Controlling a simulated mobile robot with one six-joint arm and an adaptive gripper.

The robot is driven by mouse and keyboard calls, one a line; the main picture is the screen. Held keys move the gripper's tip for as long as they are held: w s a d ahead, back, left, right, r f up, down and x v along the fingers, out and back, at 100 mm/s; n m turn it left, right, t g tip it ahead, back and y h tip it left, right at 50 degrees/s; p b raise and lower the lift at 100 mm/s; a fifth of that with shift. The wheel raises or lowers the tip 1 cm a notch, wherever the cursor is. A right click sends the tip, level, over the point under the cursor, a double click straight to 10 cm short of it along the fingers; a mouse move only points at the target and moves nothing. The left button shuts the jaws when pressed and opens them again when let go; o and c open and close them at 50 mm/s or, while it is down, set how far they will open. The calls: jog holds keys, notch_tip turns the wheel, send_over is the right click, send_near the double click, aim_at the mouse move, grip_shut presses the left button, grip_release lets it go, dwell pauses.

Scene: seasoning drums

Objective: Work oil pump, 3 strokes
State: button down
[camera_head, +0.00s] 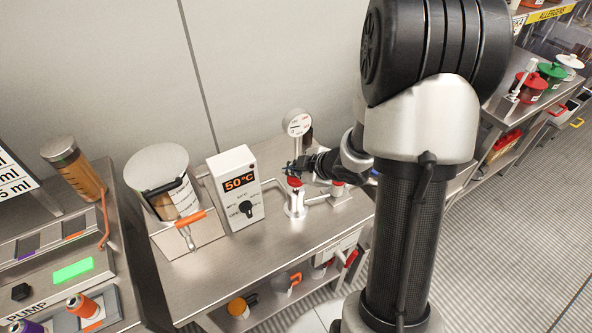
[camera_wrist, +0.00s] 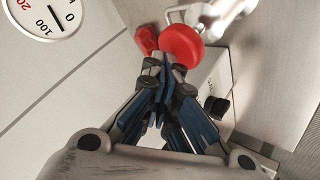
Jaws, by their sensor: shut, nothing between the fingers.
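The pump-like fitting (camera_head: 296,207) is an upright metal cylinder with a red top, on the steel bench in the head view. A round dial gauge (camera_head: 298,123) stands behind it and also shows at the upper left of the wrist view (camera_wrist: 42,12). My gripper (camera_head: 290,168) is just above the red top, with its fingers shut and empty. In the wrist view my gripper (camera_wrist: 164,62) has its fingertips close together against the outline of a round red knob (camera_wrist: 183,46). I cannot tell whether they touch it. My arm hides part of the bench to the right.
A white box (camera_head: 237,188) reading 50 °C with a black dial stands left of the fitting. Left of that is a lidded pot (camera_head: 165,181) with an orange-handled valve (camera_head: 191,219). The bench front (camera_head: 270,255) is clear. Lidded coloured containers (camera_head: 529,87) stand far right.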

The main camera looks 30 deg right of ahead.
aim_at(294, 179)
jog(key=shift+r+p, duration=1)
jog(key=shift+r, duration=0.2)
notch_tip(294, 179, up, 5)
jog(key=p, duration=0.5)
dwell(1.3)
